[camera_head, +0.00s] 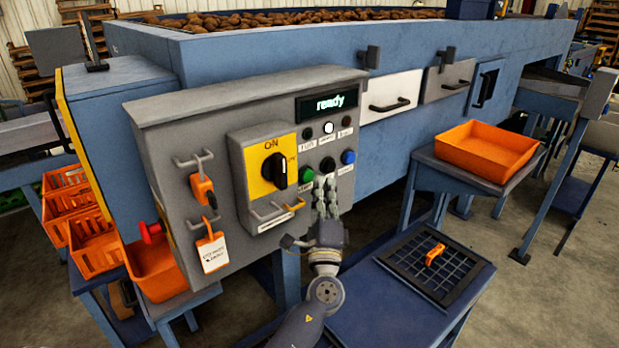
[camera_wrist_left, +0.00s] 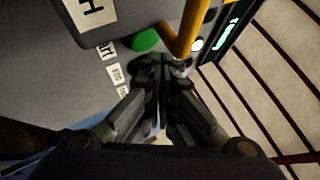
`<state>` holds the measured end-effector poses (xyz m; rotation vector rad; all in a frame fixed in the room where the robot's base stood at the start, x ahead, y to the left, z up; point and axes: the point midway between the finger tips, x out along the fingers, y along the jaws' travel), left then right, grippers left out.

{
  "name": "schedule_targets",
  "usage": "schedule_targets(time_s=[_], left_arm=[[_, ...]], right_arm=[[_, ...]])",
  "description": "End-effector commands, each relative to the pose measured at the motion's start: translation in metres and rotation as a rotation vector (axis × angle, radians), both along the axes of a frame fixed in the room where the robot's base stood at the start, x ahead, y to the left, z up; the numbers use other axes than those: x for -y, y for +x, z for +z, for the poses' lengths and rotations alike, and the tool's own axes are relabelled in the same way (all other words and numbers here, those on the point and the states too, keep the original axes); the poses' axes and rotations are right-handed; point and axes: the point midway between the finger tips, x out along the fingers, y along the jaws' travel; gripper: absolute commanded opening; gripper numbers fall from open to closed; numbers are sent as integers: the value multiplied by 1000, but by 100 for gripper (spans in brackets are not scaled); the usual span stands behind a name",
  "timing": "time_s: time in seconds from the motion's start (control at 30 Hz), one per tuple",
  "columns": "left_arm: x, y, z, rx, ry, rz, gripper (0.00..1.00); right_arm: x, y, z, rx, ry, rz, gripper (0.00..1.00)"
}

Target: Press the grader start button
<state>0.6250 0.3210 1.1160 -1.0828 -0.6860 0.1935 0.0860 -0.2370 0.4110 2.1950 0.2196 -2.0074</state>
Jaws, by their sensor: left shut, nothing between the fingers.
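The grader's grey control panel (camera_head: 225,110) has a green button (camera_head: 306,175), a black button (camera_head: 328,165) and a blue button (camera_head: 348,157) in a row at its lower right. The label under the green button seems to read start. My left gripper (camera_head: 327,182) is shut and empty, its fingertips just below and right of the green button. In the left wrist view the green button (camera_wrist_left: 146,40) shows just beyond the closed fingertips (camera_wrist_left: 160,62). Whether they touch the panel I cannot tell. The black button is hidden there. My right gripper is not in view.
A display (camera_head: 328,103) reads "ready" above a lit white lamp (camera_head: 328,128). A black rotary switch (camera_head: 274,171) sits on a yellow plate beside handles and hanging orange tags. An orange tray (camera_head: 486,150) stands right; a low blue table (camera_head: 385,315) holds a black grid.

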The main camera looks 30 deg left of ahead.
Motion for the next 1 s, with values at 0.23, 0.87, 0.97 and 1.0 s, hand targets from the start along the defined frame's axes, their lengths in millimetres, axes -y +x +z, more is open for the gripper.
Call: schedule_targets(time_s=[0.23, 0.87, 0.97, 1.0], left_arm=[[0, 0, 0, 0, 0, 0, 0], [-1, 0, -1, 0, 0, 0, 0], [-4, 1, -1, 1, 1, 1, 0], [-6, 2, -1, 1, 1, 1, 0]], right_arm=[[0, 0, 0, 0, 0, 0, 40], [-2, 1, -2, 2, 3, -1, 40], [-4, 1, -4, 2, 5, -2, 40], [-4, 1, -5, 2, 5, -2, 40]])
